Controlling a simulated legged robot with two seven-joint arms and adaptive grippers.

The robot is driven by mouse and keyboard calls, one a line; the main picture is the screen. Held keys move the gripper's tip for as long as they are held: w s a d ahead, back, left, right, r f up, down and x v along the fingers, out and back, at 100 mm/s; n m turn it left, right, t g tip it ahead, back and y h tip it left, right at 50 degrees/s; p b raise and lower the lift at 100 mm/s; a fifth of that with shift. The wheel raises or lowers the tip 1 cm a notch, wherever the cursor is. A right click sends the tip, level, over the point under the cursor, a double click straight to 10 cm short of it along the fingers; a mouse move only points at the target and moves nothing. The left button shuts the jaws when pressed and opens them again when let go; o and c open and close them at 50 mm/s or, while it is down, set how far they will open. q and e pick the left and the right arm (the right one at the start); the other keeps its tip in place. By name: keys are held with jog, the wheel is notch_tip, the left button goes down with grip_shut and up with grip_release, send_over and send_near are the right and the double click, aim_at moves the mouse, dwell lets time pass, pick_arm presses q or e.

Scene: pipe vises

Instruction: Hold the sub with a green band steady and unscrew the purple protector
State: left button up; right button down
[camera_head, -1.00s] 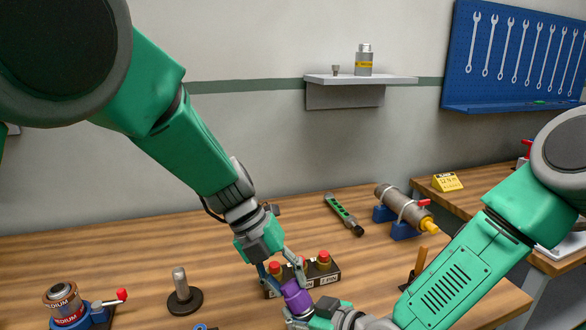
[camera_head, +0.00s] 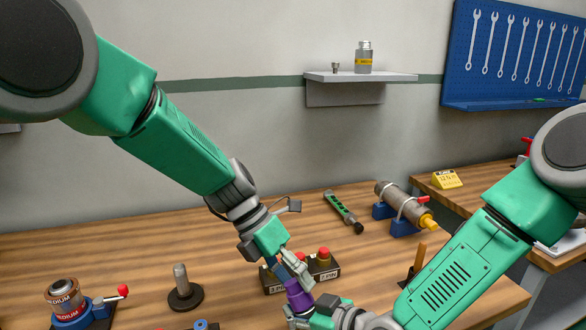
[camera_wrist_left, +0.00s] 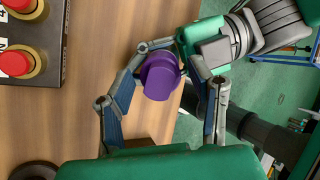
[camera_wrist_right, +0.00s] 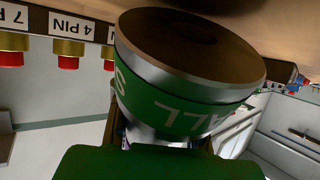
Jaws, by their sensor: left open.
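The purple protector (camera_head: 298,295) sits at the upper end of the piece held by my right gripper (camera_head: 300,317). It also shows in the left wrist view (camera_wrist_left: 160,77). The sub with a green band (camera_wrist_right: 185,115) fills the right wrist view, white letters on its band and a brown end face towards the camera. My right gripper appears shut on it; its fingertips are mostly hidden behind the sub. My left gripper (camera_head: 290,275) is open above the protector, with one finger on each side of it in the left wrist view. I cannot tell whether the fingers touch it.
A dark block with red caps and pin labels (camera_head: 328,272) stands just behind the grippers. A black-based post (camera_head: 182,290) and a vise with a MEDIUM piece (camera_head: 66,297) are at left. A green tool (camera_head: 343,210) and a clamped pipe (camera_head: 400,203) lie farther back.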

pick_arm(q)
jog(key=m+g, duration=0.1)
jog(key=m, duration=0.4)
jog(key=m+g, duration=0.1)
jog(key=m, duration=0.5)
jog(key=shift+s, duration=0.15)
jog(key=m+g, duration=0.1)
jog(key=m, duration=0.4)
jog(key=shift+m, duration=0.3)
jog(key=m+y, duration=0.1)
jog(key=m, duration=0.4)
jog(key=shift+s+a+g, duration=0.1)
jog(key=shift+g, duration=0.2)
jog(key=shift+w+a+f, duration=0.1)
jog(key=shift+w, duration=0.1)
grip_shut()
jog(key=n, duration=0.5)
jog(key=shift+h, duration=0.4)
